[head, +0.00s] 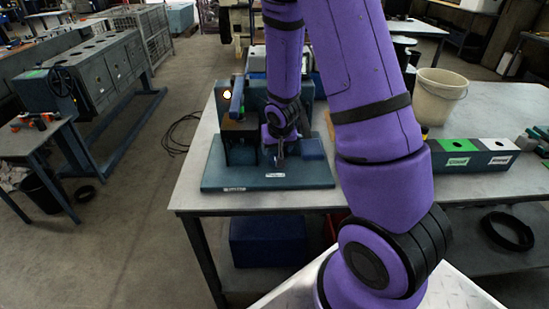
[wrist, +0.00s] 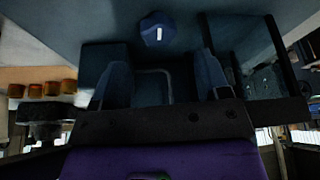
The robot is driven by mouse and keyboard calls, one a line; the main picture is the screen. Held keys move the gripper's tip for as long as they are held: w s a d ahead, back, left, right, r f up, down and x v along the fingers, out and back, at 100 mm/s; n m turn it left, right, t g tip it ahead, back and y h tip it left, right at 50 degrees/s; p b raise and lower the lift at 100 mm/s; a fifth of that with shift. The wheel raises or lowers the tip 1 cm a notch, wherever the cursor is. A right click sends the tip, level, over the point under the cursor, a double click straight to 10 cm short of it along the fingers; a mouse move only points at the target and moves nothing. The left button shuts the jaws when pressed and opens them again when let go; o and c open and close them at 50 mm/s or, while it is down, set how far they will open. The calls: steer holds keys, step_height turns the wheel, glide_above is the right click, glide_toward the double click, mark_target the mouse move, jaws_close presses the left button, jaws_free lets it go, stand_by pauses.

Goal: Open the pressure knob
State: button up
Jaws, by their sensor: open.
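The knob (wrist: 158,30) is a small blue knob with a white mark, at the top centre of the wrist view. I take it to be the pressure knob. It lies ahead of and between the two fingertips of my gripper (wrist: 163,62), which is open with nothing between the fingers. A gap shows between fingertips and knob. In the head view my gripper (head: 278,150) points down over the blue-green base plate (head: 225,178) of a test rig, close above it. I cannot make out the knob there; the gripper and arm cover that area.
A dark rig housing with a blue lever (head: 237,100) and a lit lamp (head: 227,94) stands left of my gripper. A blue block (head: 313,148) is close on its right. A white bucket (head: 438,92) and a labelled box (head: 473,154) stand farther right on the table.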

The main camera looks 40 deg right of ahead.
mark_target(275, 157)
steer(key=shift+x, duration=3.45)
steer(key=shift+s, duration=0.1)
steer(key=shift+c, duration=0.4)
steer(key=c, duration=0.8)
steer(key=shift+d+n+y, duration=0.1)
steer(key=shift+n+y, duration=0.2)
steer(key=shift+n, duration=0.4)
steer(key=shift+n+y, duration=0.6)
steer(key=shift+n, duration=0.9)
steer(key=o, duration=0.9)
